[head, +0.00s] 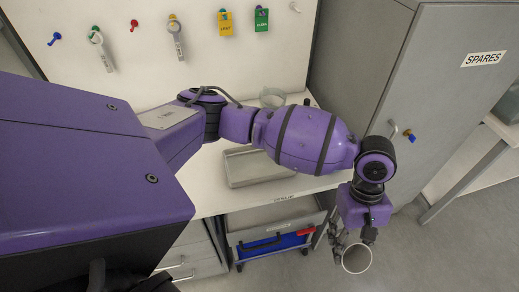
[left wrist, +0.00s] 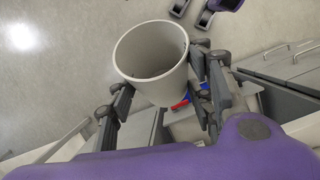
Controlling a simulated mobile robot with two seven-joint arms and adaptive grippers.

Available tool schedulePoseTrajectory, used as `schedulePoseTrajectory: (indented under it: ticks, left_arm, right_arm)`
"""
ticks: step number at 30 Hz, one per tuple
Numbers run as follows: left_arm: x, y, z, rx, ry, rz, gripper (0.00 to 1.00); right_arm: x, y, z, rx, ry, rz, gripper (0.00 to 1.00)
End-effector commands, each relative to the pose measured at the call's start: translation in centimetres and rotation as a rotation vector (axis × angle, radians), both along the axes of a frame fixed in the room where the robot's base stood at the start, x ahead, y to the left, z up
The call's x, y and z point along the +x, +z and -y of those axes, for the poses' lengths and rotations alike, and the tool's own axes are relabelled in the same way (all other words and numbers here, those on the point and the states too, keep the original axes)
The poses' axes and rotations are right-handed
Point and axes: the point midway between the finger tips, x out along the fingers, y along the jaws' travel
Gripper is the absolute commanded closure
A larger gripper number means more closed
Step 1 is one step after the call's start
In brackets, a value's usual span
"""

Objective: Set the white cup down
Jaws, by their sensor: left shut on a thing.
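The white cup (head: 357,258) is held in my left gripper (head: 352,243), out in front of the table edge and above the floor. In the left wrist view the cup (left wrist: 150,50) shows its open rim and looks empty inside. The fingers of my left gripper (left wrist: 160,95) are shut on it from both sides. The white table (head: 205,205) lies to the left of the cup in the head view.
A grey tray (head: 232,168) and a glass-like container (head: 272,97) stand on the table. A grey cabinet marked SPARES (head: 440,80) stands at the right. A cart with a blue bin (head: 262,252) is below the table.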

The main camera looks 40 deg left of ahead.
Motion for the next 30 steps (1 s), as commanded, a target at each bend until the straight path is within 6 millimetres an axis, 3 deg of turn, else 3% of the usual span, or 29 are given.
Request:
schedulePoseTrajectory:
  ticks: [1, 5, 8, 15, 19, 24, 30]
  left_arm:
    - [1.2, 0.3, -1.3, -0.034, 0.136, -0.042, 0.73]
    - [3.7, 1.2, -3.0, -0.182, 0.467, -0.143, 0.73]
    - [6.7, 2.1, -5.1, -0.310, 0.718, -0.181, 0.73]
    - [16.6, 5.7, -13.7, -0.642, 1.316, -0.134, 0.73]
    - [20.4, 7.8, -17.8, -0.750, 1.512, -0.072, 0.73]
    - [22.8, 9.2, -21.0, -0.817, 1.645, -0.021, 0.73]
    - [22.2, 8.3, -23.0, -0.827, 1.684, -0.015, 0.73]
  right_arm:
    - [0.2, 0.2, 0.0, 0.000, 0.001, 0.003, 0.51]
    - [0.4, 0.3, -0.3, 0.005, 0.003, 0.006, 0.51]
    - [0.5, 0.4, -0.7, 0.011, 0.003, 0.009, 0.51]
    - [1.0, 0.9, -1.0, 0.016, 0.005, 0.018, 0.51]
    - [1.1, 1.1, -1.0, 0.017, 0.005, 0.022, 0.51]
    - [1.1, 1.2, -1.0, 0.017, 0.005, 0.022, 0.51]
    - [0.6, 0.7, -0.9, 0.015, 0.003, 0.010, 0.51]
